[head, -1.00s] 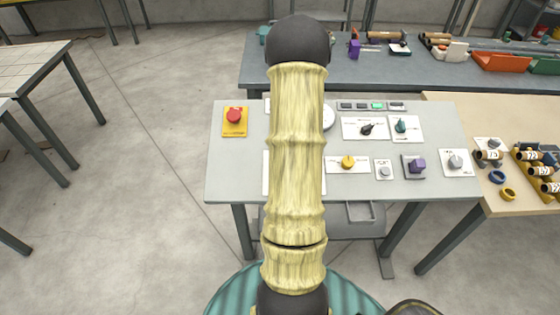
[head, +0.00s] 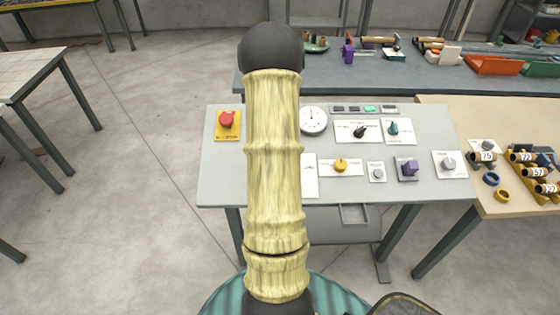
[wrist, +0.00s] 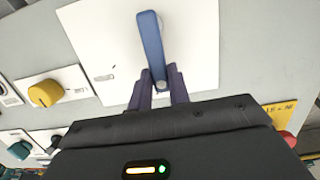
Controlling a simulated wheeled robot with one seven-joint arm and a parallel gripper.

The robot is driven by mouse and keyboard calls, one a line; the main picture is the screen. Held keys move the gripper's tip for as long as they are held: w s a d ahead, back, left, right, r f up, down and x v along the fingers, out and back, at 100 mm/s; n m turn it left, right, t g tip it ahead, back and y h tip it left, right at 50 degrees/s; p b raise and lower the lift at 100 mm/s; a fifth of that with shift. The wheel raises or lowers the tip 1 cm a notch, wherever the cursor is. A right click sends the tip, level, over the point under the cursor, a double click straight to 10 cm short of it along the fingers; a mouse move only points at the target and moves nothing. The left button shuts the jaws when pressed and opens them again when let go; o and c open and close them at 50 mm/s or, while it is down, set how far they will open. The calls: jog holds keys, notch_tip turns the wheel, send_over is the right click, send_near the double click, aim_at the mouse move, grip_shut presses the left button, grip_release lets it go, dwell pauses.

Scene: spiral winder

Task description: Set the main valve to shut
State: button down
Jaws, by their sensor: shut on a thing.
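A blue lever (wrist: 151,45), which I take to be the main valve, stands out from a white plate (wrist: 95,35) in the wrist view. My gripper (wrist: 162,78) is at the lever's near end, its two dark fingers shut on it, one on each side. The lever points up and slightly left in that picture. Its plate lettering is mostly hidden or too small to read. In the head view my arm hides the lever and gripper, and only the right strip of the plate (head: 310,178) shows.
On the grey panel (head: 440,125) are a red button (head: 226,119), a round gauge (head: 313,120), a yellow knob (head: 341,165), a black knob (head: 360,132), a teal knob (head: 393,128) and a purple knob (head: 410,168). A bench with trays stands behind.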

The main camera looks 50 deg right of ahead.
jog(key=c, duration=1.3)
grip_release()
jog(key=shift+r, duration=0.1)
jog(key=r, duration=0.5)
jog(key=s+a+r+b, duration=0.1)
jog(key=r, duration=0.5)
jog(key=a+r+b, duration=0.1)
jog(key=r, duration=0.5)
jog(key=shift+s, duration=0.3)
jog(key=shift+a, duration=0.1)
jog(key=w+a+f+n, duration=0.2)
jog(key=a, duration=0.7)
jog(key=w+a+f+n+t, duration=0.1)
jog(key=w+a+n, duration=0.15)
jog(key=a, duration=0.65)
jog(key=w+a+f+n, duration=0.1)
jog(key=a+f+n, duration=0.15)
jog(key=a, duration=0.65)
jog(key=s+a+n, duration=0.1)
jog(key=a, duration=0.2)
jog(key=s+a+n+y, duration=0.1)
jog(key=a, duration=0.2)
jog(key=s+a+f+n, duration=0.1)
jog(key=s+a, duration=0.1)
jog(key=a, duration=0.1)
jog(key=shift+a+t, duration=0.3)
jog(key=shift+a, duration=0.05)
